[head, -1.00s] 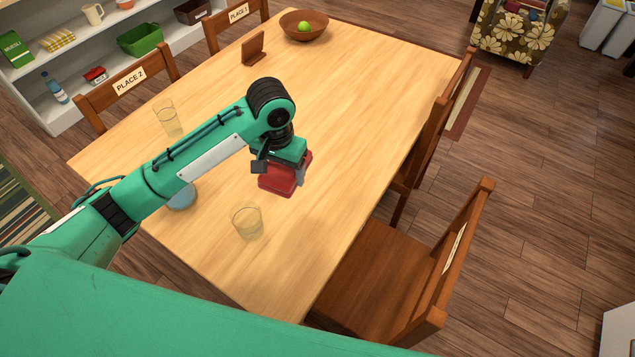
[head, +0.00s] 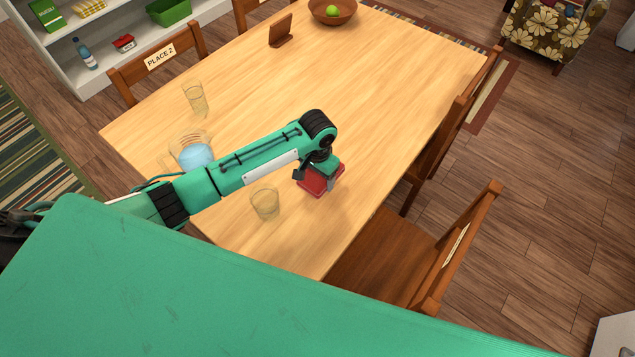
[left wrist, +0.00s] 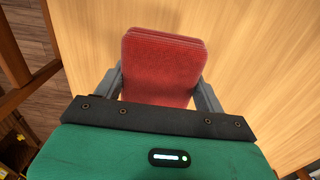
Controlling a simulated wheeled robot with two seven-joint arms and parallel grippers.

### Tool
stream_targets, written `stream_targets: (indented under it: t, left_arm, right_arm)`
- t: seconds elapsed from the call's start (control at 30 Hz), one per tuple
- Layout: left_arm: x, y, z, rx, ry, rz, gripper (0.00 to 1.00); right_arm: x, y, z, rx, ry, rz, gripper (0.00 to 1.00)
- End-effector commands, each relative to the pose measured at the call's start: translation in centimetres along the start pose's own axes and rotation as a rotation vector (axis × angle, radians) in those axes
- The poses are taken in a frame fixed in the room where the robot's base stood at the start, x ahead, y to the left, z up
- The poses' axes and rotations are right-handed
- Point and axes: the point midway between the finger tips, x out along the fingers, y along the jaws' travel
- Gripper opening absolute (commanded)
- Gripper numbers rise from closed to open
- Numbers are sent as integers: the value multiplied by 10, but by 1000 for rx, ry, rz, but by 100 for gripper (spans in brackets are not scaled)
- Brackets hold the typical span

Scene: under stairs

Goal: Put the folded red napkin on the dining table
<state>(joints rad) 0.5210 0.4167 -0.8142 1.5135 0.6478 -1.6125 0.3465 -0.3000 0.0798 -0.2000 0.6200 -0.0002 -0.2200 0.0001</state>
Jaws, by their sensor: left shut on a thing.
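The folded red napkin (head: 313,186) is held in my left gripper (head: 322,181) over the right-hand edge area of the dining table (head: 350,85). In the left wrist view the napkin (left wrist: 163,66) sits between the two grey fingers of the gripper (left wrist: 160,88), with the pale table top behind it. The gripper is shut on the napkin. The napkin is low over the wood; I cannot tell whether it touches the table. My right gripper is in neither view.
A glass (head: 265,203) stands close to the left of the napkin. Another glass (head: 195,98) and a jug with blue content (head: 193,152) stand further left. A brown stand (head: 281,31) and a bowl with a green fruit (head: 333,12) are at the far end. The middle is clear.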

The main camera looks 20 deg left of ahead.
Motion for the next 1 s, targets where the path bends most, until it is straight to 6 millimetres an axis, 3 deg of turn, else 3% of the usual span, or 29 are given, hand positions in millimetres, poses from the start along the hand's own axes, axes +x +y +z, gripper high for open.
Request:
stream_targets:
  t: [0.43,0.83,0.87,0.97,1.0]
  left_arm:
    - [49,0,0,-1,0,0,30]
    - [55,0,0,-1,1,0,30]
    - [56,0,0,-1,1,0,73]
    - [55,0,0,0,1,0,93]
    - [55,0,0,0,1,0,93]
  right_arm:
    - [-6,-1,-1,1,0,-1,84]
    - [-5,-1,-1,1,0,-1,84]
    - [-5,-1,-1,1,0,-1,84]
    - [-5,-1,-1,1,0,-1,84]
    - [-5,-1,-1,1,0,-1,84]
